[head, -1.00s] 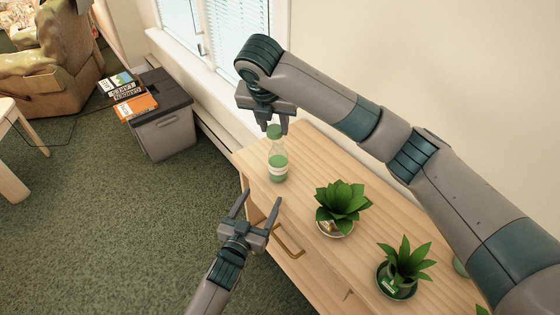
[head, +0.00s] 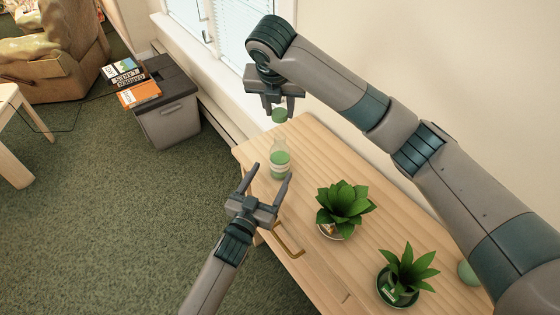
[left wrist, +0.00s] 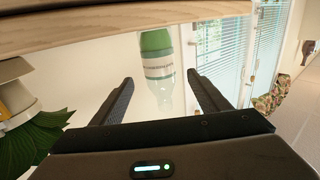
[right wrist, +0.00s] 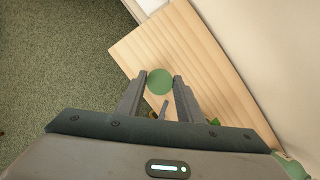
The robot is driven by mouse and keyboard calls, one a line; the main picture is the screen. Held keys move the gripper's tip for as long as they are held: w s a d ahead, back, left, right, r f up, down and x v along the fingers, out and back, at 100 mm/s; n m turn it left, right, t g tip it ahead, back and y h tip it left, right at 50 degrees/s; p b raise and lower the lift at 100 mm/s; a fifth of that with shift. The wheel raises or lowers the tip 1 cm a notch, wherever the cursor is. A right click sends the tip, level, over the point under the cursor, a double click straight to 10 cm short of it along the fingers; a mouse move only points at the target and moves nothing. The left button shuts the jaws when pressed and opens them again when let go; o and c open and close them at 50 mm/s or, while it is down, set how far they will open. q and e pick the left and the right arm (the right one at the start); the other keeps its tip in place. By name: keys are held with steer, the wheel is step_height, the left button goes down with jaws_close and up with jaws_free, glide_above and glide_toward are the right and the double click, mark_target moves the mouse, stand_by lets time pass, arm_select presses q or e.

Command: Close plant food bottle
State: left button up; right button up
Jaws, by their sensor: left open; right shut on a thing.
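The plant food bottle (head: 279,162) stands upright and uncapped on the wooden cabinet, with green liquid inside and a pale label. It shows upside down in the left wrist view (left wrist: 157,62). My right gripper (head: 280,106) is shut on a green cap (head: 279,116), held above the bottle mouth with a gap between. The cap also shows between the fingertips in the right wrist view (right wrist: 160,81). My left gripper (head: 264,176) is open at the cabinet's front edge, its fingers pointing at the bottle, which appears between them in the left wrist view.
The wooden cabinet (head: 318,168) also holds two potted plants (head: 344,204) (head: 406,275) right of the bottle. The wall and window (head: 228,40) are close behind. A grey storage box (head: 172,120) with books on it stands on the carpet at left.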

arm_select(q)
steer(key=x, duration=1.1)
steer(key=shift+w, duration=0.35)
steer(key=shift+c, duration=0.2)
steer(key=c, duration=1.5)
steer(key=shift+c, duration=0.2)
arm_select(e)
glide_above(279, 138)
steer(key=shift+f, duration=2.45)
